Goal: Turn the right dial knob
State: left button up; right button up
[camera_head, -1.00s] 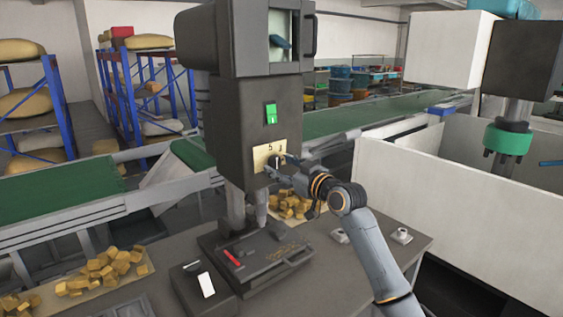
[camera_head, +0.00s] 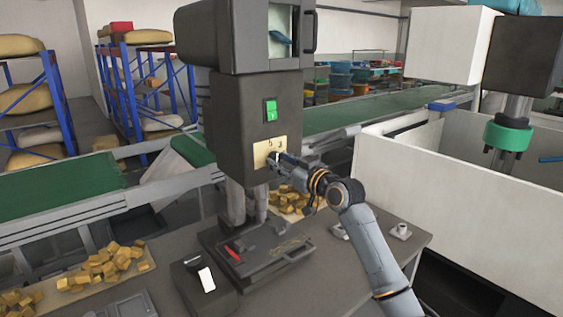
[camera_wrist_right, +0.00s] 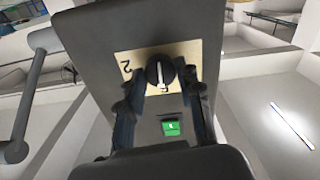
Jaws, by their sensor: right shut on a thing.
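The dial knob (camera_wrist_right: 160,71) is black and round with a white pointer line, on a pale plate (camera_head: 262,152) with dark marks on the front of the grey machine. In the right wrist view the plate (camera_wrist_right: 135,65) appears upside down, and one knob shows. My right gripper (camera_head: 277,158) is at the plate in the head view, its fingers hiding much of the knob there. In the right wrist view my right gripper (camera_wrist_right: 162,90) has one finger on each side of the knob, shut on it. My left gripper is not in view.
A green switch (camera_head: 270,110) sits above the plate on the machine (camera_head: 240,130). The bench (camera_head: 325,265) below holds a dark fixture (camera_head: 255,255) and trays of yellow blocks (camera_head: 105,265). A white-walled enclosure (camera_head: 460,190) stands right of my arm.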

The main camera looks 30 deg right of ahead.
jog(key=m+p, duration=0.1)
jog(key=m, duration=0.2)
jog(key=shift+r+m+p, duration=0.15)
jog(key=shift+m+p, duration=0.25)
jog(key=m+p, duration=0.2)
jog(key=m, duration=0.2)
dwell(0.5)
jog(key=o, duration=1.2)
jog(key=shift+c, duration=0.2)
jog(key=shift+s, duration=0.15)
jog(key=s+d, duration=0.1)
jog(key=s, duration=1)
jog(key=shift+s, duration=0.35)
